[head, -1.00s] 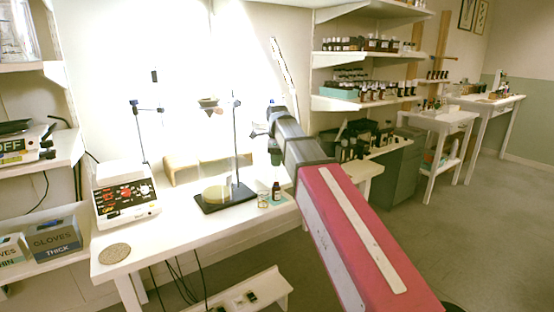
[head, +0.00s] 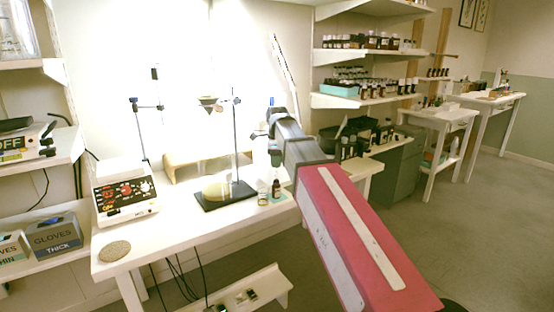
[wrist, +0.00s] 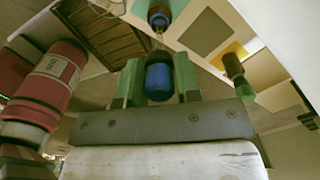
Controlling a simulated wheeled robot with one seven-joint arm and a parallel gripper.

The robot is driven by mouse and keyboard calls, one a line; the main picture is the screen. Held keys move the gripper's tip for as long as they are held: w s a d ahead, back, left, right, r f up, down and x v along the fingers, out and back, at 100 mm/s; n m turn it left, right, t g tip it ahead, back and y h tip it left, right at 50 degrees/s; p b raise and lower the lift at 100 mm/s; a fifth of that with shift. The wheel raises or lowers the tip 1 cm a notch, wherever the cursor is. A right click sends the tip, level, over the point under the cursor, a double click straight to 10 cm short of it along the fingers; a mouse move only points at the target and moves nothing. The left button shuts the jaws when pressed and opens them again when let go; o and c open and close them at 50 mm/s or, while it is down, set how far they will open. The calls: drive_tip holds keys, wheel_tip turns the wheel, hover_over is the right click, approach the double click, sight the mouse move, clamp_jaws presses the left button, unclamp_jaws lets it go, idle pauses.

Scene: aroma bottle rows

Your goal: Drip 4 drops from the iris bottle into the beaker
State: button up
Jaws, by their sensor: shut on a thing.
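In the wrist view my gripper (wrist: 158,84) has its two green fingers closed on a blue rounded piece (wrist: 158,80), which looks like a dropper's bulb. A thin tip seems to reach from it toward a bottle-like thing (wrist: 160,14) at the top edge; whether they touch I cannot tell. In the head view my gripper (head: 275,157) hangs above a small dark bottle (head: 276,188) with a pale label, too small to read. A small glass beaker (head: 263,198) stands just left of that bottle. The iris bottle cannot be told by name.
A stand with a dark base (head: 226,196) and upright rod is left of the bottle. A white device with a control panel (head: 125,196) and a round mat (head: 114,251) are further left. More bottles (head: 362,140) stand behind my arm.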

drive_tip(key=shift+f, duration=3.2)
drive_tip(key=o, duration=0.3)
idle(0.8)
drive_tip(key=shift+r, duration=4.35)
